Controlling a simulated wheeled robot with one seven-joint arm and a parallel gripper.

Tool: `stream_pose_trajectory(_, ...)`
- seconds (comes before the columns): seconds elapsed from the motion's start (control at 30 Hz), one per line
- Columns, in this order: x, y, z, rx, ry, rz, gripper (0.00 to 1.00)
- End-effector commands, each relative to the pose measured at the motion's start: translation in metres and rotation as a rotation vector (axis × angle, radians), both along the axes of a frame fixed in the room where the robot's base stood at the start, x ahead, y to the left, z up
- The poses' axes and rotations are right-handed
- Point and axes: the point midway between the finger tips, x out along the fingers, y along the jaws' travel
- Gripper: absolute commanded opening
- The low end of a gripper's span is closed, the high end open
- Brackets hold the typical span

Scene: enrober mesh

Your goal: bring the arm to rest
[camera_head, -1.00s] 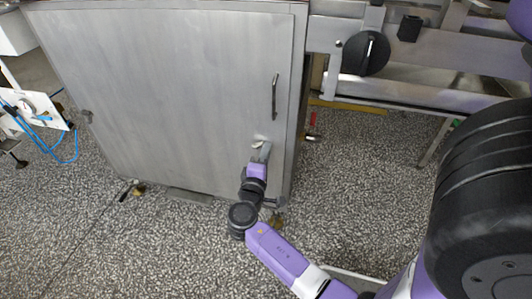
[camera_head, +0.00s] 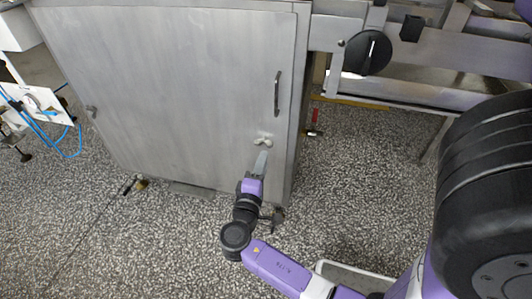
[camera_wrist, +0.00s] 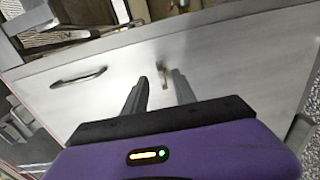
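My gripper (camera_head: 262,164) is in front of the lower right of a closed grey metal cabinet door (camera_head: 180,90). A small pale latch (camera_head: 263,141) on the door lies just past my fingertips. In the wrist view my gripper (camera_wrist: 160,84) shows two grey fingers spread apart with nothing between them. The latch (camera_wrist: 163,74) shows beyond the gap between the fingers, apart from them. The door's bar handle (camera_head: 278,93) is above the latch in the head view.
A metal frame with a black round knob (camera_head: 367,53) stands at the right. A white board with blue cables (camera_head: 40,105) is at the far left.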

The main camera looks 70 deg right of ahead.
Motion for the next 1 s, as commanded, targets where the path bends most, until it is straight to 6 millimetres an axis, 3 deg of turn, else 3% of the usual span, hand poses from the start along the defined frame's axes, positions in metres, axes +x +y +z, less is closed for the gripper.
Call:
stream_pose_trajectory(0.2,-0.001,0.012,0.000,0.000,-0.001,0.001,0.33)
stream_pose_trajectory(0.77,-0.001,0.012,0.000,0.000,0.000,0.002,0.33)
stream_pose_trajectory(0.87,0.008,0.013,-0.002,0.010,-0.002,0.039,0.33)
stream_pose_trajectory(1.0,0.044,0.021,-0.012,0.106,-0.068,0.184,0.33)
